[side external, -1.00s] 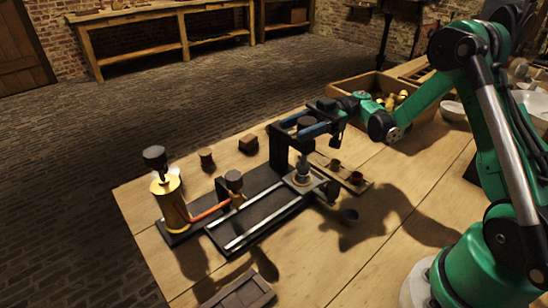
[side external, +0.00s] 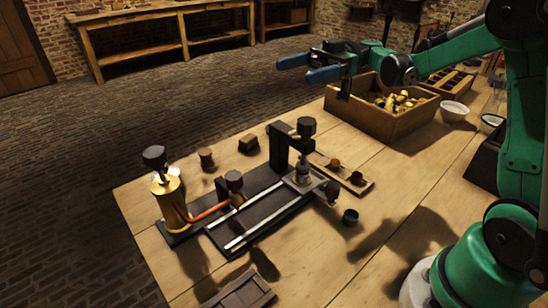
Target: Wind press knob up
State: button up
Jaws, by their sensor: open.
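The press (side external: 282,151) is a black upright frame on a dark base with rails. Its dark round press knob (side external: 306,127) sits at the top of the overhanging arm. Below it a small grey piece (side external: 301,172) stands on the sliding plate. My gripper (side external: 306,68) has blue fingers, is open and empty, and is held well above and behind the press, clear of the knob. How far the knob is wound is hard to tell.
A brass cylinder with a black knob (side external: 170,196) stands at the base's left end, joined by a copper pipe. A wooden crate of brass parts (side external: 391,125) stands behind right.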

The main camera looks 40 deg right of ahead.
notch_tip(320, 180, up, 10)
jog(key=shift+f, duration=0.25)
